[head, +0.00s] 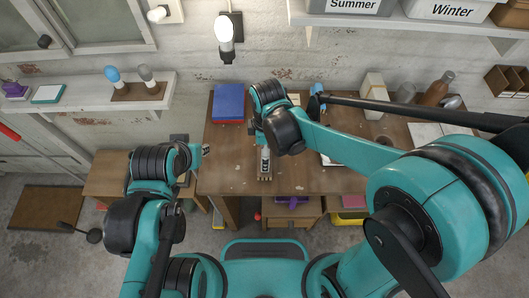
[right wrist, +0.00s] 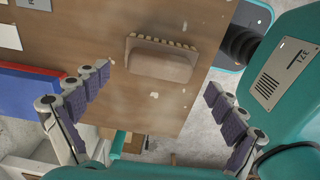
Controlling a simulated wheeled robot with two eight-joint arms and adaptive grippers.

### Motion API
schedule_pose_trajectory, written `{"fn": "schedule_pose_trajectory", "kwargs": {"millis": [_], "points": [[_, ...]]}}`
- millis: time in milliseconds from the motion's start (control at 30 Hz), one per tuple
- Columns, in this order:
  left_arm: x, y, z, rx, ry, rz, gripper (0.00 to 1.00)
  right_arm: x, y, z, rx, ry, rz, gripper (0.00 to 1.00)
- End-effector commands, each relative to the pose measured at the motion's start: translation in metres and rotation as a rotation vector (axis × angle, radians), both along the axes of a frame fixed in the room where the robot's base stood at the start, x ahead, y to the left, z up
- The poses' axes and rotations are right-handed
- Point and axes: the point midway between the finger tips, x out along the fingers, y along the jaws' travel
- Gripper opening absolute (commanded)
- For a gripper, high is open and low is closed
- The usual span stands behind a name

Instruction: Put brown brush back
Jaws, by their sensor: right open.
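A brown brush (right wrist: 162,62) lies on the wooden table in the right wrist view, near an edge, with a row of bristle tufts along its upper side. My right gripper (right wrist: 158,82) is open, its two padded fingers wide apart on either side of the brush in the picture, with nothing between them held. In the head view the right arm reaches over the table (head: 330,180); its fingers are hard to make out there. My left gripper (head: 194,152) is by the table's left end, apart from the brush; its jaws are too small to read.
A blue box (head: 228,103) lies at the table's back left. A wall shelf (head: 75,108) at left holds a wooden stand (head: 140,91) with a blue-topped and a grey-topped item. Bottles and a pale block (head: 374,93) stand at the back right. Drawers (head: 290,212) are below the table.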

Motion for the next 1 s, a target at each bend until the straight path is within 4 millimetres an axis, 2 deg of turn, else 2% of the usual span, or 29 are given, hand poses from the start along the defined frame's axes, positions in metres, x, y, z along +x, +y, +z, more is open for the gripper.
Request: {"fn": "schedule_pose_trajectory", "kwargs": {"millis": [33,100,300,433,667,767,833,1000], "points": [[0.000,0.000,0.008,0.000,0.000,0.000,0.26,0.000,0.000,0.017,0.000,0.000,0.000,0.96],[0.000,0.000,0.013,0.000,0.000,0.000,0.26,-0.001,-0.001,0.032,0.000,0.000,0.000,0.96],[0.000,0.000,0.022,0.000,0.000,0.000,0.26,-0.001,-0.002,0.066,0.000,0.000,0.000,0.96],[0.000,0.000,0.024,0.000,0.000,0.000,0.26,-0.001,-0.002,0.077,0.000,0.000,0.000,0.96],[0.000,0.000,0.024,0.000,0.000,0.000,0.26,-0.001,-0.006,0.081,0.004,-0.008,-0.025,0.96],[0.000,0.000,0.024,0.000,0.000,0.000,0.26,-0.003,-0.023,0.089,0.025,-0.049,-0.148,0.96],[0.000,0.000,0.024,0.000,0.000,0.000,0.26,-0.007,-0.043,0.097,0.053,-0.099,-0.304,0.96],[0.000,0.000,0.024,0.000,0.000,0.000,0.26,-0.023,-0.104,0.114,0.181,-0.255,-0.805,0.96]]}}
